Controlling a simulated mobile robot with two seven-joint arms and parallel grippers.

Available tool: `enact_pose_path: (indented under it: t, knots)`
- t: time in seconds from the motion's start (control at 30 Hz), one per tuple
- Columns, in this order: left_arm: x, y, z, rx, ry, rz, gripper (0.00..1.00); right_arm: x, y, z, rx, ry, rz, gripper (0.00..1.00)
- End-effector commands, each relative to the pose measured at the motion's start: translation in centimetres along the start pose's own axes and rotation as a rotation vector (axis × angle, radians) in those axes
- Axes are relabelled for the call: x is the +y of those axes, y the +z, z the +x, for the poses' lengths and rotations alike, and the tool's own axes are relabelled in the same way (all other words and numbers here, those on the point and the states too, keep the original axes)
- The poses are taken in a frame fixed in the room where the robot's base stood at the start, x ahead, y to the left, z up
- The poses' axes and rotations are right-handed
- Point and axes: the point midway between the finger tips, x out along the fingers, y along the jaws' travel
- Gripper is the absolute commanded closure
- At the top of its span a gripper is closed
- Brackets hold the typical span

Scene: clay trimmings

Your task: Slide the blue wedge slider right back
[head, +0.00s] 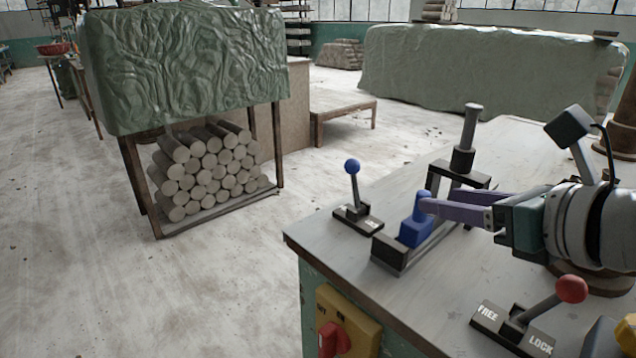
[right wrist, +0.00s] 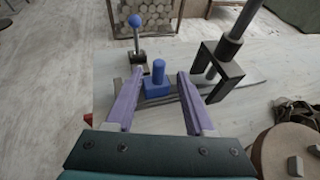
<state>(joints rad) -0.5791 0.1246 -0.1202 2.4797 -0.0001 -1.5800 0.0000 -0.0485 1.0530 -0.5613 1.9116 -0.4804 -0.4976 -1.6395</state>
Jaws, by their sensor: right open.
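The blue wedge slider (head: 414,232) is a blue block with an upright blue knob. It sits at the front left end of a dark rail (head: 393,260) on the workbench. In the right wrist view the slider (right wrist: 157,88) lies straight ahead, its knob showing between the fingertips. My right gripper (head: 428,202) comes in from the right with its purple fingers spread and level with the knob. In the right wrist view the gripper (right wrist: 160,76) is open with nothing clamped; I cannot tell whether a finger touches the knob. My left gripper is out of view.
A blue-balled lever (head: 353,185) stands just left of the rail. A black frame with a grey post (head: 463,160) straddles the rail behind the slider. A red-balled lever (head: 540,308) marked FREE and LOCK is at the front right. The bench's left edge is close.

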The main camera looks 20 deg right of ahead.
Motion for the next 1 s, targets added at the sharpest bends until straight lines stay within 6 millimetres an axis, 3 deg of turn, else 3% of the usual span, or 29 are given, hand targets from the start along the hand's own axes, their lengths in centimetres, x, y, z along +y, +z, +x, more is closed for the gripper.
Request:
enact_pose_path:
  t: [0.3, 0.5, 0.9, 1.0]
  knots:
    - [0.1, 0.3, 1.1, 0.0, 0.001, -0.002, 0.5, 0.1, 0.1, 5.4, -0.005, 0.0, 0.007, 0.46]
    - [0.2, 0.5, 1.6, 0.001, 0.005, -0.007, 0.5, 0.1, 0.0, 7.8, -0.002, 0.0, 0.006, 0.46]
    - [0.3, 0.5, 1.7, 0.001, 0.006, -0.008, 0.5, 0.1, 0.1, 8.6, -0.001, 0.001, 0.004, 0.46]
    - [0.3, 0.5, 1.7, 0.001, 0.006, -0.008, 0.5, 0.1, 0.1, 8.6, 0.0, 0.001, 0.004, 0.56]
